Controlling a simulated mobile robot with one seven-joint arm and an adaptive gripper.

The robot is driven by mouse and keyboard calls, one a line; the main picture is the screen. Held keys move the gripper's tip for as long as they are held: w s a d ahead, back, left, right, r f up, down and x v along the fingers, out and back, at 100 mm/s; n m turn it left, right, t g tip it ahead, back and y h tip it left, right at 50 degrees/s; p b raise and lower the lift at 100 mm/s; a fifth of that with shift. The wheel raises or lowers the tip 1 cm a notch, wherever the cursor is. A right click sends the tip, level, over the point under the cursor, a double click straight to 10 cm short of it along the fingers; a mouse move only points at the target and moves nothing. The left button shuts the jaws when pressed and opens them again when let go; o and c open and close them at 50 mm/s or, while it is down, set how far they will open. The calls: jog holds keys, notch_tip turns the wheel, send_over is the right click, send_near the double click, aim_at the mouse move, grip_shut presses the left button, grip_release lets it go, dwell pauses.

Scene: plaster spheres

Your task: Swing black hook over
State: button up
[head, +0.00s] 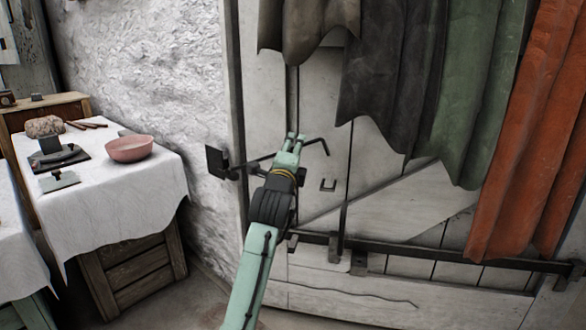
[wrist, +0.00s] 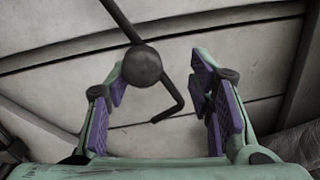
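The black hook (head: 317,146) is a thin dark rod with a bent end, in front of the pale plank door. In the head view my gripper hides its middle, and the rod shows on both sides. My gripper (head: 291,138) points up at the door. In the wrist view the gripper (wrist: 166,75) is open, its purple-padded fingers wide apart. The hook's round knob (wrist: 142,66) shows between them, nearer the left finger, with the bent end (wrist: 173,105) below. I see no clear contact with the fingers. A small dark staple (head: 328,185) is on the door, below right of the bent end.
A black bracket (head: 215,162) stands at the door's left edge. Grey, green and orange cloths (head: 470,90) hang over the door's upper right. A dark bar (head: 450,257) crosses the door low down. At left, a white-covered table (head: 110,190) holds a pink bowl (head: 129,149).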

jog(key=shift+d+r, duration=0.1)
jog(key=shift+r, duration=0.3)
jog(key=s+f+b, duration=0.1)
jog(key=s+b, duration=0.1)
jog(key=s, duration=1)
jog(key=shift+s+a, duration=0.2)
jog(key=shift+a, duration=0.25)
dwell(0.4)
jog(key=shift+f, duration=0.1)
